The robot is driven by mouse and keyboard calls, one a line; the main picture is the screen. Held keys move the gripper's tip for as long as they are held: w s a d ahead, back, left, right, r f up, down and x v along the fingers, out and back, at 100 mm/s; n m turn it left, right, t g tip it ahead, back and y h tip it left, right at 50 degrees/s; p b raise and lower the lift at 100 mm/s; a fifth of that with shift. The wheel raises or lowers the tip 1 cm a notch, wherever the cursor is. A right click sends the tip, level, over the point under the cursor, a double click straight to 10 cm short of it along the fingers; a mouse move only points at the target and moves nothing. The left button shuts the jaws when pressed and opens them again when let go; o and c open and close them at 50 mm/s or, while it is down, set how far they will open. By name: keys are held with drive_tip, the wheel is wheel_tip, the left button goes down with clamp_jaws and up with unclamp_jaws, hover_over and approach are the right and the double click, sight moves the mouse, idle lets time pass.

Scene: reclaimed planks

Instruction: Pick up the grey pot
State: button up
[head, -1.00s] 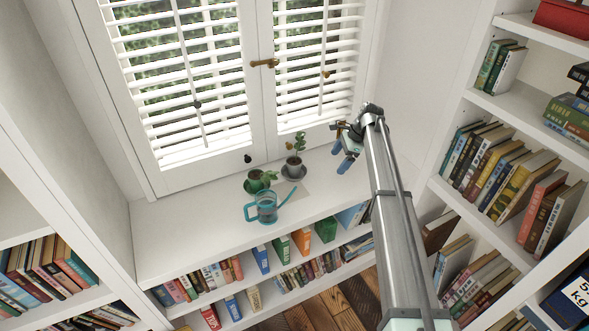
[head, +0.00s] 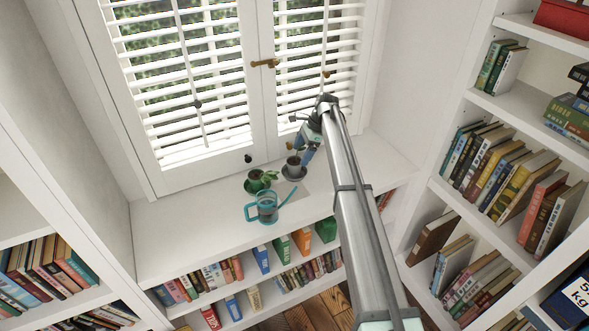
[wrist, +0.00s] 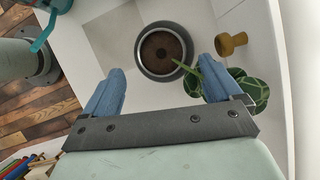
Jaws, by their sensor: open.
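The grey pot (head: 293,173) stands upright on the white window ledge, dark soil inside. The fingers hold nothing. I cannot tell the exact height gap.
A teal watering can (head: 266,208) stands in front. The window blinds (head: 185,80) are behind.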

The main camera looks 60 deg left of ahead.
sight(294, 162)
drive_tip(key=shift+x, duration=2.95)
drive_tip(key=shift+s+a+r, duration=0.1)
drive_tip(key=shift+s+a, duration=0.05)
drive_tip(key=shift+s, duration=0.05)
drive_tip(key=shift+c, duration=0.3)
drive_tip(key=c, duration=1.4)
drive_tip(key=shift+r, duration=0.1)
drive_tip(key=shift+r, duration=6.45)
